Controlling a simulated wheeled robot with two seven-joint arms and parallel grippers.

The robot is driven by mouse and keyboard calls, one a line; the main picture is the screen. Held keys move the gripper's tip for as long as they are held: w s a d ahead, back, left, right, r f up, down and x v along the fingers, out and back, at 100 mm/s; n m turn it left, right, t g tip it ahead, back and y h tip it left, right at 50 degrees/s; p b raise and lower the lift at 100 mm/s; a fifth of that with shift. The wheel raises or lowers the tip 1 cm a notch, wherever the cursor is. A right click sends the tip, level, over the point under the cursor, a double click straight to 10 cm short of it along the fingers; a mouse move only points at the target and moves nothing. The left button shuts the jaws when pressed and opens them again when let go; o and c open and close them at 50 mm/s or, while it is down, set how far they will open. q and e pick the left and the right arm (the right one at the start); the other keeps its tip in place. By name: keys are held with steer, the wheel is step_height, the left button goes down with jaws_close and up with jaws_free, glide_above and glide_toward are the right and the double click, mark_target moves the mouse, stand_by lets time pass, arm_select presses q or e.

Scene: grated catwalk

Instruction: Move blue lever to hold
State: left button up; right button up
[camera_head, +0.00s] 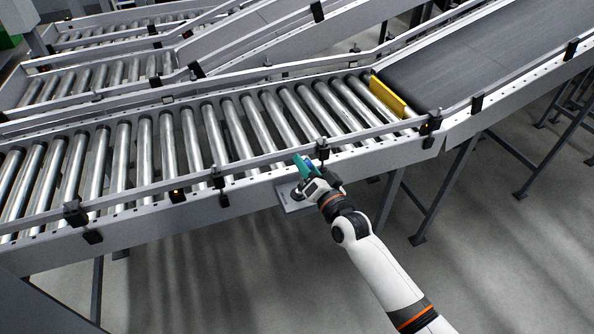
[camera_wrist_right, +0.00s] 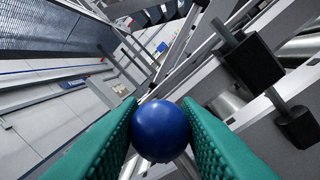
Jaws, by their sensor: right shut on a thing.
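The blue lever shows its round blue knob (camera_wrist_right: 160,131) in the right wrist view, between the two teal ribbed fingers. In the head view only a small bit of blue (camera_head: 309,163) shows at the fingers. My right gripper (camera_head: 303,165) is shut on this knob, beside the near side rail of the roller conveyor. A small grey plate (camera_head: 289,201) with a dark part on it sits on the conveyor's side, just below and left of the gripper. The lever's shaft and any position markings are mostly hidden by the gripper. My left gripper is not in view.
The roller conveyor (camera_head: 145,150) runs across the view, with a guard rail and black brackets along its near edge. A yellow bar (camera_head: 388,97) lies where the dark belt (camera_head: 470,60) begins. Support legs (camera_head: 445,185) stand at right. Grey floor (camera_head: 250,270) lies open in front.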

steer(key=shift+w+d+f+m+t+h+b, duration=0.2)
steer(key=shift+d+m+b, duration=0.3)
steer(key=shift+m, duration=0.3)
steer(key=shift+w+d+f+m+t+h+b, duration=0.15)
steer(key=shift+d+m+t+b, duration=0.1)
steer(key=shift+d+m, duration=0.45)
steer(key=shift+a, duration=0.1)
steer(key=o, duration=0.9)
steer(key=v, duration=1.2)
steer(key=shift+b, duration=0.3)
